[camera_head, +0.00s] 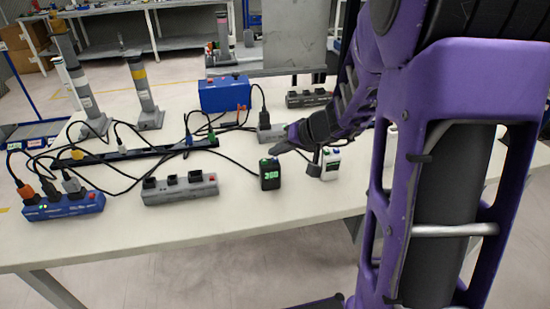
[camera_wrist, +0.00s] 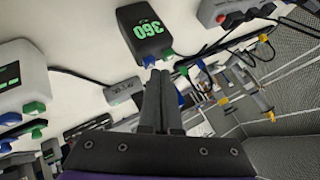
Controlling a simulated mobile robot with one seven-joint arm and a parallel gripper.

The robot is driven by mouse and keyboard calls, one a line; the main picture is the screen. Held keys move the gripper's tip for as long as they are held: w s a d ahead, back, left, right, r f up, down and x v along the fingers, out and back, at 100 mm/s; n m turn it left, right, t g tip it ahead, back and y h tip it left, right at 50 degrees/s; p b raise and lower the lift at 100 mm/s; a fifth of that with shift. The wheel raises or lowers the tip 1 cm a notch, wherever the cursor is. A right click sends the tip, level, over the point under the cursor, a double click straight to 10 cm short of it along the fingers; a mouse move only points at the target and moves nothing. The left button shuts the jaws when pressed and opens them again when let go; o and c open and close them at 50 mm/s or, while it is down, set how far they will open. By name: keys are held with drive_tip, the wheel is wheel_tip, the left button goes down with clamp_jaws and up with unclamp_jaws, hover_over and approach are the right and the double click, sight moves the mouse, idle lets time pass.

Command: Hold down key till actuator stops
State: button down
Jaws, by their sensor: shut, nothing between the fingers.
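A small black box (camera_head: 270,177) with a green number display stands near the table's front edge. In the wrist view the black box (camera_wrist: 144,33) reads 360 and has a blue key (camera_wrist: 148,61) and a green key (camera_wrist: 168,54) on its end. My gripper (camera_head: 276,149) is shut and empty, just above the box. In the wrist view its fingertips (camera_wrist: 158,74) are close to the blue key; I cannot tell whether they touch it. Two upright grey cylinders, one with an orange band (camera_head: 82,92) and one with a yellow band (camera_head: 143,88), stand at the left.
A white box (camera_head: 330,164) with keys stands right of the black box. Grey (camera_head: 180,190) and blue (camera_head: 62,207) power strips lie to the left among loose cables. A larger blue box (camera_head: 224,94) stands behind. The table front between the grey strip and black box is clear.

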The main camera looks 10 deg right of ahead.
drive_tip(key=shift+f, duration=0.5)
idle(0.7)
drive_tip(key=shift+r, duration=0.1)
idle(1.2)
drive_tip(key=shift+r+p, duration=0.35)
drive_tip(key=shift+r, duration=0.5)
wheel_tip(320, 180, up, 5)
drive_tip(key=p, duration=0.2)
drive_tip(key=shift+p, duration=0.4)
